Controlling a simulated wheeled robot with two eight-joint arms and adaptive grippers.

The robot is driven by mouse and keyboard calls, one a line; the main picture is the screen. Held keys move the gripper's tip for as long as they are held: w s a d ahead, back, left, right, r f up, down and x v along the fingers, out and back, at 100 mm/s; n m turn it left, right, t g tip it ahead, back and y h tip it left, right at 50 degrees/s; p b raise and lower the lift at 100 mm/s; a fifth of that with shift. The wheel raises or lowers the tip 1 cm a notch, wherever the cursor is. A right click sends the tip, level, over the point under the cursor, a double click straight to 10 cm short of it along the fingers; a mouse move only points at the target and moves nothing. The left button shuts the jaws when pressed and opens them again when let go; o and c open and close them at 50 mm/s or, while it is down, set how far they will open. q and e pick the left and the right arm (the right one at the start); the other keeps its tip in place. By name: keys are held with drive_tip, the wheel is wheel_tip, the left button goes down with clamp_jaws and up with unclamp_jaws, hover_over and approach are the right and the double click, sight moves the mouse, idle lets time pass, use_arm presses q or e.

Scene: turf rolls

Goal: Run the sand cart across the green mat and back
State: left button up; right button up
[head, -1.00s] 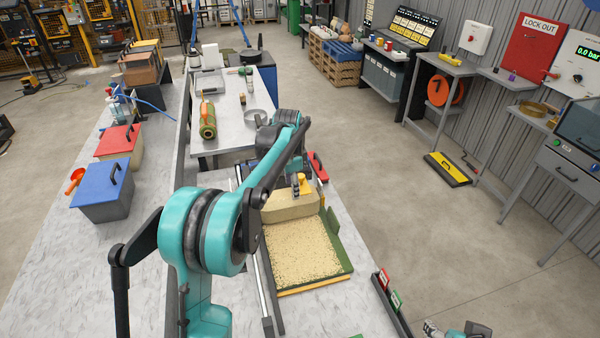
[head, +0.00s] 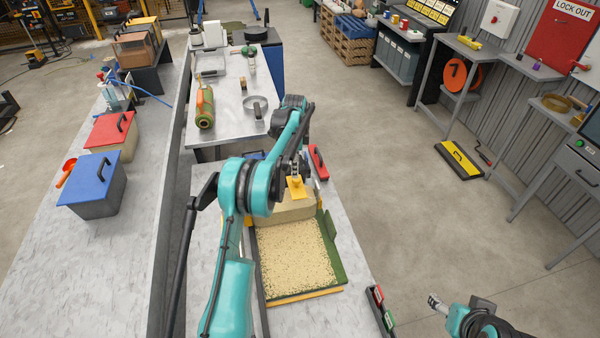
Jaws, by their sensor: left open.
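The sand cart (head: 292,208) is a beige box with a yellow handle (head: 296,187) on top. It sits at the far end of the green mat (head: 331,243), whose middle is covered with pale sand (head: 293,258). My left gripper (head: 295,176) is open just above the yellow handle; whether it touches is too small to tell. My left arm hides the mat's left side and part of the cart. My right gripper (head: 434,301) is over the floor at lower right, away from the cart; its fingers are too small to read.
A dark rack with red and green tags (head: 381,307) stands at the table's right edge. Blue (head: 92,186) and red (head: 110,131) lidded boxes stand on the left bench. A turf roll (head: 205,107) lies farther back.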

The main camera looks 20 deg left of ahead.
use_arm(q)
wheel_tip(320, 180, down, 7)
drive_tip(key=shift+s+f+b, duration=0.1)
drive_tip(key=shift+s+b, duration=0.05)
drive_tip(key=shift+b, duration=0.2)
clamp_jaws()
